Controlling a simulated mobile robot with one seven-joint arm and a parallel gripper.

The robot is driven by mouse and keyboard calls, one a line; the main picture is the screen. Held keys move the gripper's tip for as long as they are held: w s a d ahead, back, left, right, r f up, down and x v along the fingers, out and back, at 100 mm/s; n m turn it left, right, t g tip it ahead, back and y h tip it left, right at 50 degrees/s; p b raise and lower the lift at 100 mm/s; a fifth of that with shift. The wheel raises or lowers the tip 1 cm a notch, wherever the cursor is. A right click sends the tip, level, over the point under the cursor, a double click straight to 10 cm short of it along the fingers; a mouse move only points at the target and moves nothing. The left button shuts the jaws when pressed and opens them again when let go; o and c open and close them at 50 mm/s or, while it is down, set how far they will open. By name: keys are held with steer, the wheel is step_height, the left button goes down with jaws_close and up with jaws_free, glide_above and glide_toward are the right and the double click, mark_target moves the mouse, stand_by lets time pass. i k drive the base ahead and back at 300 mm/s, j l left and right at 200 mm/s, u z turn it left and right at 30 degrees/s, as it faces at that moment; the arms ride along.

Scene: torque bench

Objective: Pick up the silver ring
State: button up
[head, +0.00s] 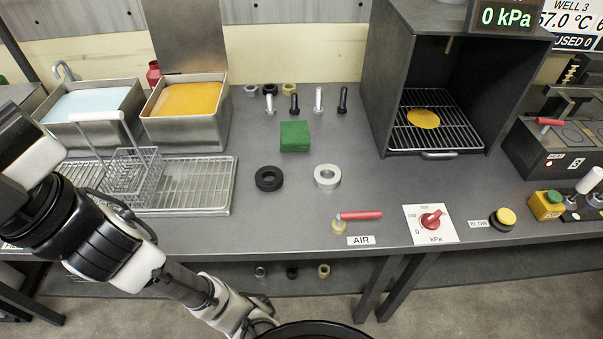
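A silver ring (327,176) lies flat on the grey bench top, right of a black ring (268,178) of similar size. Its hole shows and nothing covers it. My arm comes in from the left and runs down to the bottom edge, in front of the bench and well short of the silver ring. My gripper's fingers do not show.
A green block (295,136) and several upright bolts stand behind the rings. A red-handled air valve (358,215) and a pressure knob (431,220) are in front. A wire basket (134,176) stands left; an open chamber (437,130) stands right. The bench around the rings is clear.

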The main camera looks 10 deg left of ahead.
mark_target(323, 183)
steer(key=l+u, duration=0.7)
steer(key=l, duration=0.15)
steer(key=k+l, duration=0.1)
steer(key=l, duration=0.3)
steer(key=l+u, duration=0.1)
steer(key=l, duration=0.3)
steer(key=k+l, duration=0.15)
steer(key=l, duration=0.25)
steer(key=k+l+u, duration=0.1)
steer(key=l, duration=0.3)
steer(key=k+l, duration=0.1)
steer(key=l, duration=0.3)
steer(key=i, duration=0.5)
steer(key=l+u, duration=0.05)
